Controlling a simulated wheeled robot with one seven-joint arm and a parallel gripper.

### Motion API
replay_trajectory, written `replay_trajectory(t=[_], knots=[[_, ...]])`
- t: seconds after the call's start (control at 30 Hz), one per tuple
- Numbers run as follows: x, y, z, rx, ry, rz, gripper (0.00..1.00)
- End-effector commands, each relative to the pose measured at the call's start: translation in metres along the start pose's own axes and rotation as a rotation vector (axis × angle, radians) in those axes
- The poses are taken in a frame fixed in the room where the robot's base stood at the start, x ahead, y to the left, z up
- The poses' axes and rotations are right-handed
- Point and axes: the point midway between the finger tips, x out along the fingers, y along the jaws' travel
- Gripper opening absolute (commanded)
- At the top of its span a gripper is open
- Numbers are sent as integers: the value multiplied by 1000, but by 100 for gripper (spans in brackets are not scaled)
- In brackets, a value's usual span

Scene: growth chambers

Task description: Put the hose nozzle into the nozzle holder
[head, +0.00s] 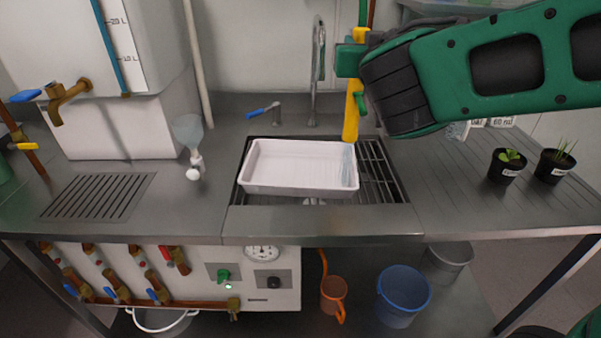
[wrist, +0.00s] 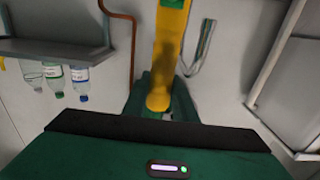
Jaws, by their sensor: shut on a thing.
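The hose nozzle (head: 352,112) is yellow with green parts. It hangs nearly upright in the head view, above the back right of the sink. My gripper (head: 352,62) reaches in from the right and is shut on the nozzle's upper part. In the wrist view the yellow nozzle (wrist: 169,45) runs down from the top edge into my gripper (wrist: 158,96). My gripper hides part of the nozzle. I cannot make out the nozzle holder for certain in either view.
A white tray (head: 300,188) lies over the sink. A tall curved tap (head: 318,75) stands left of the nozzle. Potted plants (head: 505,168) stand at the right on the steel worktop (head: 445,175). In the wrist view, bottles (wrist: 80,76) are under a shelf (wrist: 50,50).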

Motion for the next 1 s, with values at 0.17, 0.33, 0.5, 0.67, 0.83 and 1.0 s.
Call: replay_trajectory(t=[0.17, 0.33, 0.5, 0.67, 0.83, 1.0], knots=[[0, 14, -1, 1, 2, 3, 0], [0, 24, -1, 0, 2, 1, 0], [0, 36, -1, 1, 2, 2, 0], [0, 47, -1, 1, 2, 3, 0], [0, 59, 0, 1, 2, 2, 0], [-1, 70, -1, 2, 3, 2, 0]])
